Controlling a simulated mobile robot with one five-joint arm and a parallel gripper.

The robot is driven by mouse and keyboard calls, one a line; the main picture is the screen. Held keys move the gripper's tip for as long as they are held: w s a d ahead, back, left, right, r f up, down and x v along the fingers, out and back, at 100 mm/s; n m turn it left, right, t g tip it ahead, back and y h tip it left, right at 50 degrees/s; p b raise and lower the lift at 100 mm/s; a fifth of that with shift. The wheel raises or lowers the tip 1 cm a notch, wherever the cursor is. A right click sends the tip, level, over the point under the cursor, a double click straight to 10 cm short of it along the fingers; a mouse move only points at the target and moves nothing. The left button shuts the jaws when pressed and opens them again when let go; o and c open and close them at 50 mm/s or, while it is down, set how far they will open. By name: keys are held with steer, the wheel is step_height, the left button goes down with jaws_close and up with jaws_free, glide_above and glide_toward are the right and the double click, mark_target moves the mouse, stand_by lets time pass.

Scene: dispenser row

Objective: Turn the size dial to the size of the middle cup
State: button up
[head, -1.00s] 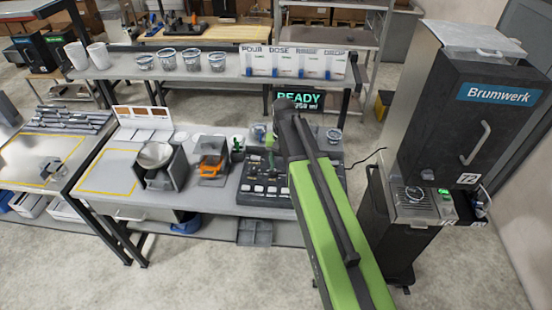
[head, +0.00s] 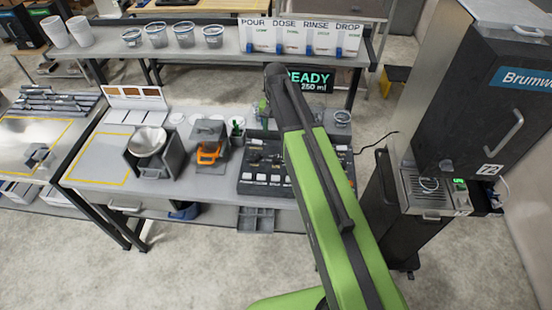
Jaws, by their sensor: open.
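Clear cups stand behind the black control panel (head: 262,187) on the bench. The right cup (head: 342,118) shows beside my arm. My green arm crosses the panel and hides the middle of that row, so I cannot make out a middle cup there. The panel carries several small switches and knobs, and I cannot pick out the size dial. The display (head: 312,80) behind reads READY and 250 ml. My gripper is hidden behind my arm.
A metal bowl (head: 147,141) in a dark stand and an orange-and-grey device (head: 209,150) stand left of the panel. Several cups line the back shelf (head: 229,54), beside a POUR, DOSE, RINSE, DROP board (head: 292,36). A tall Brumwerk machine (head: 475,105) stands at right.

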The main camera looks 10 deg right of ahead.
mark_target(276, 158)
step_height(276, 158, down, 15)
steer(key=b, duration=1.3)
steer(key=shift+s+d+r, duration=0.1)
steer(key=shift+d, duration=0.05)
steer(key=shift+r, duration=0.1)
jaws_close()
